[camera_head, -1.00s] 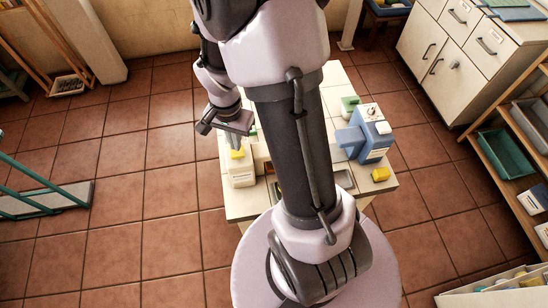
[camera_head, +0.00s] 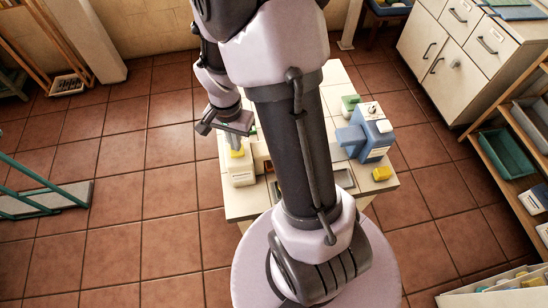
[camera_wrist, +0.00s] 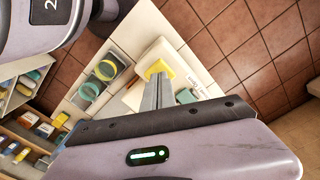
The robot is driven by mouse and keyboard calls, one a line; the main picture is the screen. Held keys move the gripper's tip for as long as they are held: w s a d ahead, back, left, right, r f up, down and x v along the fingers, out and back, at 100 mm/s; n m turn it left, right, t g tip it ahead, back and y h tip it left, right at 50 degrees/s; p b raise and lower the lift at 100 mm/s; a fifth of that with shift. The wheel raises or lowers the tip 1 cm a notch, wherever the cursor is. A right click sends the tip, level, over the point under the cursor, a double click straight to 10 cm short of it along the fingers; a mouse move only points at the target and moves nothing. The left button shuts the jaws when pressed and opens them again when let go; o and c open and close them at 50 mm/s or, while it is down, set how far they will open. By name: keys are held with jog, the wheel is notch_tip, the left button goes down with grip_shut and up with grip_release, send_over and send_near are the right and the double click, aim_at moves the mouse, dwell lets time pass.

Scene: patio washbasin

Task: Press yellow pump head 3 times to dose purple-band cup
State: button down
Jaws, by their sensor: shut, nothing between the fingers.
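The yellow pump head (camera_head: 236,153) sits on a cream, labelled dispenser (camera_head: 240,175) at the left front of the table. It also shows in the wrist view (camera_wrist: 160,69), just past my fingertips. My gripper (camera_head: 233,142) points down, its fingers together and empty, right at the pump head. I cannot tell whether the tips touch it. No purple band is discernible; my arm hides the table's middle in the head view.
A blue dispenser (camera_head: 371,135) stands at the table's right, with a yellow block (camera_head: 382,173) in front and a green item (camera_head: 350,103) behind. White cabinets (camera_head: 460,50) and a shelf with trays (camera_head: 506,153) are to the right. The tiled floor at left is largely open.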

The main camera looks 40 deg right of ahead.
jog(key=shift+f+b, duration=0.85)
jog(key=shift+f, duration=0.15)
jog(key=shift+r, duration=0.1)
jog(key=shift+r+p, duration=1.2)
jog(key=shift+r, duration=0.2)
jog(key=shift+f, duration=0.15)
jog(key=shift+f+b, duration=1.3)
jog(key=shift+b, duration=0.1)
jog(key=shift+r+p, duration=1.05)
jog(key=shift+r, duration=0.35)
